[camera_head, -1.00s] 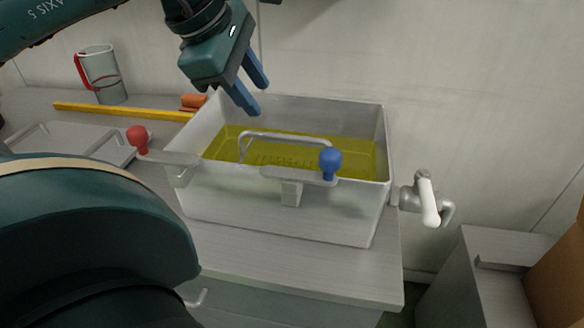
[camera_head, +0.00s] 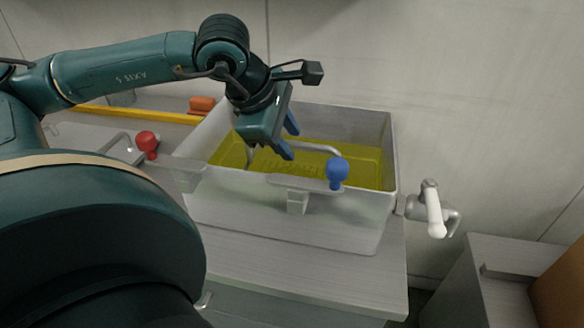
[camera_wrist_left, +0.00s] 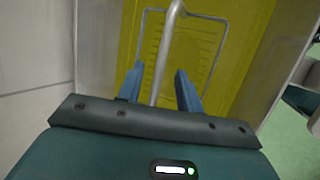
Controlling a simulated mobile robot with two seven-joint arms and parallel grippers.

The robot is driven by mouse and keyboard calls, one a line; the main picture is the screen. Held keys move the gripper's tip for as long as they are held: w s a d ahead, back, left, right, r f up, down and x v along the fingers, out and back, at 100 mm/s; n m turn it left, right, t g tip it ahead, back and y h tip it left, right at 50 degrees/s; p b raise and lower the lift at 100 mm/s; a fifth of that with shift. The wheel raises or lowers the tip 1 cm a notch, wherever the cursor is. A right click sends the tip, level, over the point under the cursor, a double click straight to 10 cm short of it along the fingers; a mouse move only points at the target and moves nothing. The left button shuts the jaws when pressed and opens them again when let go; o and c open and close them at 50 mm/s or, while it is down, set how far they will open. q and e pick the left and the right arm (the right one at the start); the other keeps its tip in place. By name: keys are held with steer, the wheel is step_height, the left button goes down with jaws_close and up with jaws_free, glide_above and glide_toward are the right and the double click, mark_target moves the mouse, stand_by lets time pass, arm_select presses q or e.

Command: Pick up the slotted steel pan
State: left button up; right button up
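The slotted steel pan (camera_head: 285,168) lies in yellow-green oil inside a clear-walled tank (camera_head: 340,225). Its arched handle (camera_head: 322,148) rises above the oil. In the left wrist view, the pan's slots (camera_wrist_left: 172,45) show through the oil and the handle bar (camera_wrist_left: 166,55) runs between my blue fingers. My left gripper (camera_head: 291,144) is open over the tank, its fingers on either side of the handle; the left wrist view also shows it (camera_wrist_left: 160,69) open. Whether either finger touches the bar cannot be told. My gripper hides part of the handle in the head view. My right gripper is not in view.
A blue knob (camera_head: 337,172) stands at the tank's front rim, and a red knob (camera_head: 147,143) at its left. A tap (camera_head: 432,210) sticks out on the right. A yellow bar (camera_head: 130,113) and an orange block (camera_head: 202,104) lie behind. A wall stands close behind the tank.

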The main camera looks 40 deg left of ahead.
arm_select(q)
steer(key=shift+w+d+p, duration=0.1)
steer(key=shift+w+p, duration=0.1)
steer(key=shift+p, duration=0.55)
steer(key=shift+w+f+p, duration=0.25)
steer(key=shift+f+p, duration=0.25)
steer(key=shift+p, duration=0.75)
steer(key=shift+w+f+b, duration=0.25)
steer(key=shift+f+b, duration=0.05)
steer(key=shift+f, duration=0.3)
steer(key=shift+w+f, duration=0.35)
steer(key=shift+f, duration=0.3)
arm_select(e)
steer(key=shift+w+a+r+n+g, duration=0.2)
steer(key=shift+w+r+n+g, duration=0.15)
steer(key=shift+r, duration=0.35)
arm_select(q)
steer(key=shift+c, duration=0.5)
jaws_close()
